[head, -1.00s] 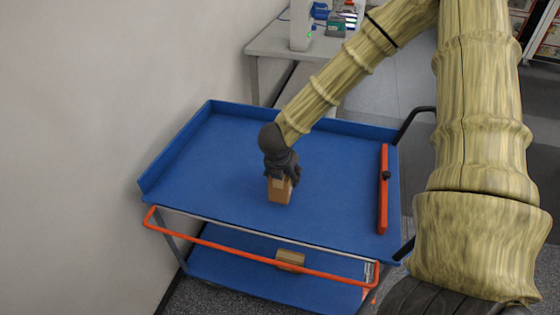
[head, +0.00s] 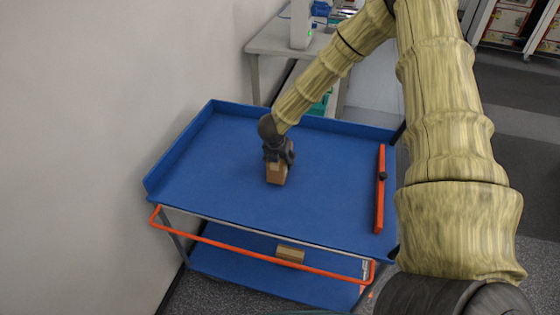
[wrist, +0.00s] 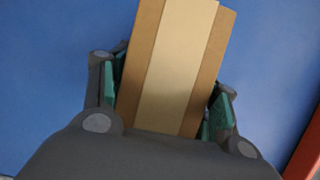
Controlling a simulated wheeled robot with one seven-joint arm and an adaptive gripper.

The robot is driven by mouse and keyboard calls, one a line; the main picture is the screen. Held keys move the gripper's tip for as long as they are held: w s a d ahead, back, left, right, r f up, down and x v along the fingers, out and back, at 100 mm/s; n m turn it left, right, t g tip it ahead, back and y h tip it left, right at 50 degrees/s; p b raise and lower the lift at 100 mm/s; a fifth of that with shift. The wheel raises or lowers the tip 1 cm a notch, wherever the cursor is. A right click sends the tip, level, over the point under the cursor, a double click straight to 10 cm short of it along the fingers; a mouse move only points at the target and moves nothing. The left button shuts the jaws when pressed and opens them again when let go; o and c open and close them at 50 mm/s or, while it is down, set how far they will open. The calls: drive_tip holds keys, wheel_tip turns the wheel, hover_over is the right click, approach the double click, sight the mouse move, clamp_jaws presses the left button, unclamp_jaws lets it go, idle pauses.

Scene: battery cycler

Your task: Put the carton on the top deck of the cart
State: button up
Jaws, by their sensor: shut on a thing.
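The carton (head: 276,174) is a small brown box with a paler tape strip. My gripper (head: 277,160) is shut on it from above, over the middle of the blue top deck (head: 225,190) of the cart. In the wrist view the carton (wrist: 172,65) sits between the two green-padded fingers (wrist: 165,105), with blue deck behind it. I cannot tell whether the carton's underside touches the deck or hangs just above it.
An orange bar (head: 380,190) with a black knob lies along the deck's right side. The deck has raised blue edges. Another brown box (head: 290,253) is on the lower shelf. A grey table (head: 275,42) stands behind the cart, a wall at left. Deck around the carton is clear.

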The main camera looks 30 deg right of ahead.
drive_tip(key=shift+f, duration=0.65)
drive_tip(key=o, duration=1.6)
drive_tip(key=shift+f, duration=0.1)
drive_tip(key=shift+r, duration=0.2)
drive_tip(key=shift+b+v, duration=1.05)
drive_tip(key=shift+v, duration=4.8)
drive_tip(key=shift+s, duration=0.15)
